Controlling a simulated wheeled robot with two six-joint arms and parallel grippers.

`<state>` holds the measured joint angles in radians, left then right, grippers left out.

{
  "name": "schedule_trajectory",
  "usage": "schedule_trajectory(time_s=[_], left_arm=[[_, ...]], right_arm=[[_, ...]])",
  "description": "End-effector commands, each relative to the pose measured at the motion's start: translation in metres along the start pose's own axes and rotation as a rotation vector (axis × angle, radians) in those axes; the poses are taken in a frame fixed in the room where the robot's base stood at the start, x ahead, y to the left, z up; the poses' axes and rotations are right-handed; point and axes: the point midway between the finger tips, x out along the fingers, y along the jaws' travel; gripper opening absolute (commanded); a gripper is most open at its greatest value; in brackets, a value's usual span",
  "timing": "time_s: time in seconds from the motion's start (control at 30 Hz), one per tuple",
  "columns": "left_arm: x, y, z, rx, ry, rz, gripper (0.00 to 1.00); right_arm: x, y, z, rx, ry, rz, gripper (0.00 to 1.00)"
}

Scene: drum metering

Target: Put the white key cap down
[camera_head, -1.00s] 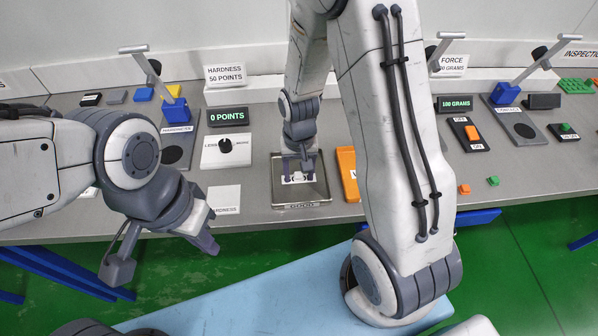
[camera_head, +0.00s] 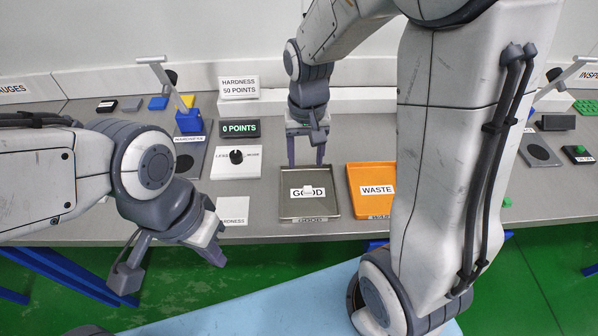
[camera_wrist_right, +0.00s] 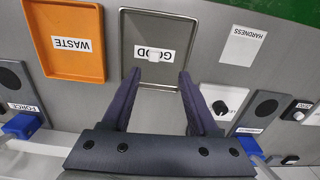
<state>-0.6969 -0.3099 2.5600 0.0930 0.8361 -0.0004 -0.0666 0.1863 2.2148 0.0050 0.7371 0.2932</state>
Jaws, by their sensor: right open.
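The white key cap (camera_head: 308,190) lies in the grey tray labelled GOOD (camera_head: 331,210), on top of the white label. It also shows in the right wrist view (camera_wrist_right: 154,56), covering part of the word. My right gripper (camera_head: 306,161) is open and empty. In the head view it is above the tray's far edge, apart from the cap. In the right wrist view, its two fingers (camera_wrist_right: 160,76) are spread, with the cap beyond their tips. My left gripper (camera_head: 217,254) hangs at the left over the bench's front edge; its opening is unclear.
An orange tray labelled WASTE (camera_head: 357,206) stands right of the grey tray. A white dial box (camera_head: 222,164), a HARDNESS pad (camera_head: 232,208) and a 0 POINTS display (camera_head: 239,128) are at the left. A blue-based lever device (camera_head: 189,121) stands behind.

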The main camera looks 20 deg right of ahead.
Motion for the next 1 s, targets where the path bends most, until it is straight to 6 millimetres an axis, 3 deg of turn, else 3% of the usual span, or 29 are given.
schedule_trajectory(time_s=[0.07, 0.2, 0.3, 0.43, 0.6, 1.0], left_arm=[[0.000, 0.000, 0.000, 0.000, 0.000, 0.000, 0.00], [0.000, 0.000, 0.000, 0.000, 0.000, 0.000, 0.00], [0.000, 0.000, 0.000, 0.000, 0.000, 0.000, 0.00], [0.000, 0.000, 0.000, 0.000, 0.000, 0.000, 0.00], [0.000, 0.000, 0.000, 0.000, 0.000, 0.000, 0.00], [0.000, 0.000, 0.000, 0.000, 0.000, 0.000, 0.00]], right_arm=[[-0.013, -0.024, 0.026, -0.122, 0.009, -0.013, 0.60], [-0.033, -0.062, 0.097, -0.425, 0.018, -0.042, 0.60], [-0.041, -0.072, 0.145, -0.625, 0.019, -0.062, 0.60], [-0.044, -0.073, 0.186, -0.802, 0.017, -0.081, 0.60], [-0.044, -0.071, 0.202, -0.873, 0.014, -0.088, 0.60], [-0.044, -0.072, 0.200, -0.868, 0.014, -0.088, 0.60]])
